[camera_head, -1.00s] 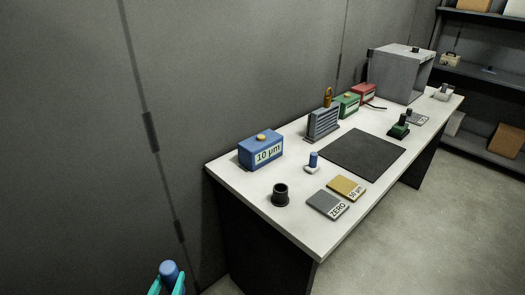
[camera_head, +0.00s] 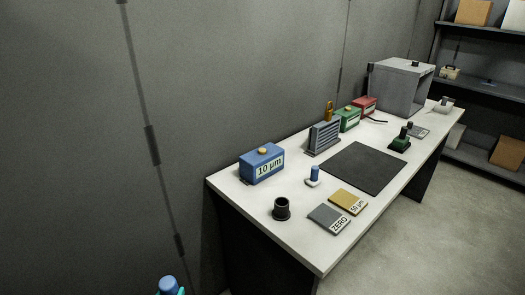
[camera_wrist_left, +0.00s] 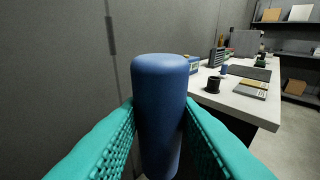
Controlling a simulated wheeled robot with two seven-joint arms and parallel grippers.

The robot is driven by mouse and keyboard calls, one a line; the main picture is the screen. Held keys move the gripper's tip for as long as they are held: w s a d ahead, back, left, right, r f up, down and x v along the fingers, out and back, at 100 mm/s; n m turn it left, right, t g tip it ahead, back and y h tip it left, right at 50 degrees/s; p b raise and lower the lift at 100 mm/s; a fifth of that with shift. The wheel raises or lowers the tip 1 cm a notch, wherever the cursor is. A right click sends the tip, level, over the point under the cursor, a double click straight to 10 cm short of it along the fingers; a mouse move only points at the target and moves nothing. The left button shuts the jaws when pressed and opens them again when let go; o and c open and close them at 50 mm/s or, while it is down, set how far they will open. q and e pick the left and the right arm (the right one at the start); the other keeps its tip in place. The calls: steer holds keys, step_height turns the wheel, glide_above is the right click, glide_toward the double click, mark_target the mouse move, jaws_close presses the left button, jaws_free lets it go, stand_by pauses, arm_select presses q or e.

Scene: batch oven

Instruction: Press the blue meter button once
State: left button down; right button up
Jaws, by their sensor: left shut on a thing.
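A blue box-shaped meter (camera_head: 250,170) labelled "10 µm" stands at the near left end of the workbench, with a round yellow button (camera_head: 262,150) on top. My left gripper (camera_head: 170,292) is at the bottom edge of the head view, off the bench's near left end and well apart from the meter. In the left wrist view its teal fingers (camera_wrist_left: 160,112) are shut on an upright dark blue cylinder (camera_wrist_left: 160,80). The top of that cylinder also shows in the head view (camera_head: 167,282). The meter is partly hidden behind the cylinder in the wrist view. My right gripper is not in view.
The white bench (camera_head: 240,197) carries a black cup (camera_head: 281,212), a small blue-topped piece (camera_head: 314,175), a grey ZERO plate (camera_head: 325,215), a yellow plate (camera_head: 345,199) and a dark mat (camera_head: 362,167). Green and red boxes and a grey oven (camera_head: 393,91) stand farther back. A wall runs along the left.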

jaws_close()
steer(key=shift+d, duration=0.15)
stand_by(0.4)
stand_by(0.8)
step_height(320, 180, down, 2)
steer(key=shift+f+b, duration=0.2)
steer(key=shift+b, duration=1)
